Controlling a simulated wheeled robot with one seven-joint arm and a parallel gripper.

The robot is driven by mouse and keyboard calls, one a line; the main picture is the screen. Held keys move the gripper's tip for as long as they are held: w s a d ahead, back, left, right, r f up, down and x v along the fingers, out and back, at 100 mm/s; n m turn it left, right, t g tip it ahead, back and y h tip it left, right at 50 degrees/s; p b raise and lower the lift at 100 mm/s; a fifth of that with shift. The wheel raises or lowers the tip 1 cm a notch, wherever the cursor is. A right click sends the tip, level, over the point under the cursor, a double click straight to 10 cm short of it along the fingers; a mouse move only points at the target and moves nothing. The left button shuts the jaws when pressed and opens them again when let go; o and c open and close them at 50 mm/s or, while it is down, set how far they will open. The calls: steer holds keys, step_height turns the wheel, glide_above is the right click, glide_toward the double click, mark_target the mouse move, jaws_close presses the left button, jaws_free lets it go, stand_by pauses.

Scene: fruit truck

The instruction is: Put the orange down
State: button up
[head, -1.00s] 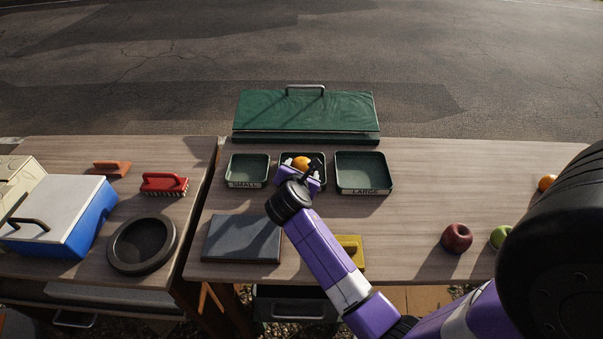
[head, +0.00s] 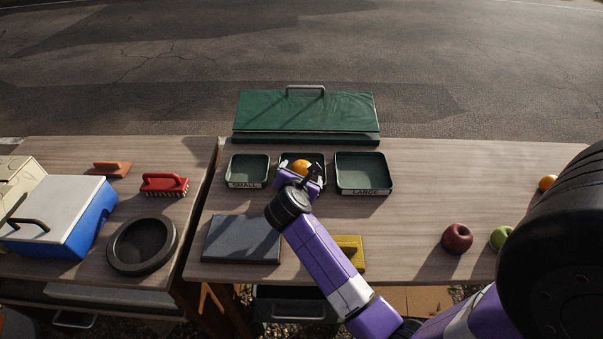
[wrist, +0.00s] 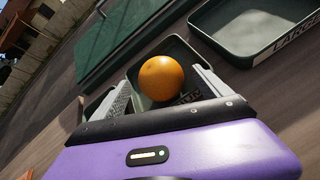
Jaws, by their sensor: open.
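An orange (head: 301,167) sits in the middle green tray (head: 319,158), between the tray labelled SMALL and the one labelled LARGE. In the wrist view the orange (wrist: 161,78) shows beyond and between the two fingers, with gaps on both sides. My gripper (head: 301,173) is open at the near side of the middle tray; it also shows in the wrist view (wrist: 160,88). Part of the middle tray and its label is hidden by my gripper.
The small tray (head: 248,170) and the large tray (head: 363,172) flank the middle one. A green lidded case (head: 305,112) stands behind. A red apple (head: 457,238), a green apple (head: 500,238) and another orange (head: 547,183) lie at the right. A yellow object (head: 350,250) lies near my arm.

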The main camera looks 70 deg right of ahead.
steer(key=v, duration=1.1)
stand_by(0.3)
